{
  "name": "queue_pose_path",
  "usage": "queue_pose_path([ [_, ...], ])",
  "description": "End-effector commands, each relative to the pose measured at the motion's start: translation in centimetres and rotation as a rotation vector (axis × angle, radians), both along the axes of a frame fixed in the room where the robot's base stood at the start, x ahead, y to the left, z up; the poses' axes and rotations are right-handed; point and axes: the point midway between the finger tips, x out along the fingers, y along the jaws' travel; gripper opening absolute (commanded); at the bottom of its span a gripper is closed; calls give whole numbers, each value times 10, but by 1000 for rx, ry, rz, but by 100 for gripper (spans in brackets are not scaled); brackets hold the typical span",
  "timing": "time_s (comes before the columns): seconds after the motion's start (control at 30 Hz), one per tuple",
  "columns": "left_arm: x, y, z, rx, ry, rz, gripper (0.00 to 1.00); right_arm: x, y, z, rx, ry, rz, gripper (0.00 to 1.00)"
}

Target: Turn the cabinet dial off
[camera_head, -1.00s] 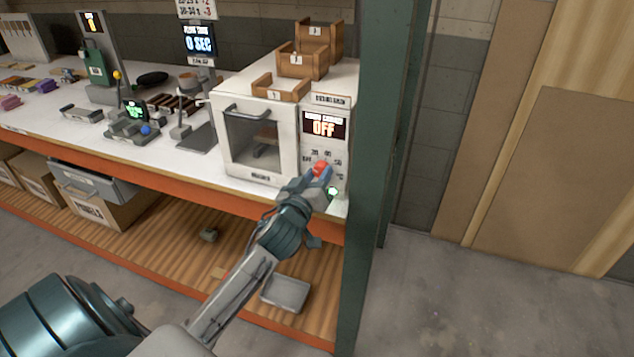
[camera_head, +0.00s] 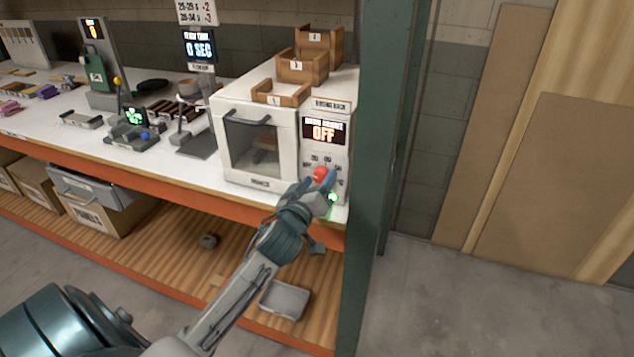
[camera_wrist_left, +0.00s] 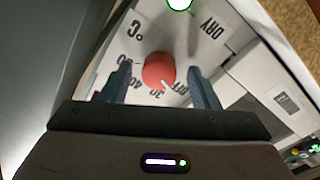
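The cabinet dial is a round red knob (camera_head: 320,174) on the front panel of the white drying cabinet (camera_head: 228,112). The display (camera_head: 325,130) above it reads OFF. In the left wrist view the dial (camera_wrist_left: 158,70) lies between the fingertips, with its white mark pointing toward the OFF label. My left gripper (camera_head: 321,184) is at the dial. Its fingers (camera_wrist_left: 160,84) are open, one on each side of the dial, with a visible gap to it. My right gripper is not in view.
A green lit button (camera_head: 332,197) sits just below the dial. A green rack post (camera_head: 378,180) stands close to the right of the cabinet. Wooden trays (camera_head: 302,67) stand on top of the cabinet. Other devices fill the white bench to the left.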

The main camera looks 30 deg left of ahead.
Motion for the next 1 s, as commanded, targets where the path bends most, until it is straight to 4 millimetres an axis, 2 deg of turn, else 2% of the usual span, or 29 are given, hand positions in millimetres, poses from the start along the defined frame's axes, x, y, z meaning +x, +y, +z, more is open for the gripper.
queue_pose_path([
  [0.27, -6, -1, -1, 1, -1, 0, 55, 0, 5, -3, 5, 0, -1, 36],
  [0.43, -33, -7, -3, 2, -1, -2, 55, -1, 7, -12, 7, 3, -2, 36],
  [0.7, -84, -19, -4, 1, 1, -1, 55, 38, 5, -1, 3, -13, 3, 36],
  [0.83, -98, -22, -4, 1, 0, -1, 55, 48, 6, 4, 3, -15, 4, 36],
  [1.0, -106, -23, -2, 1, -1, 0, 55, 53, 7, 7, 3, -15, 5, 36],
])
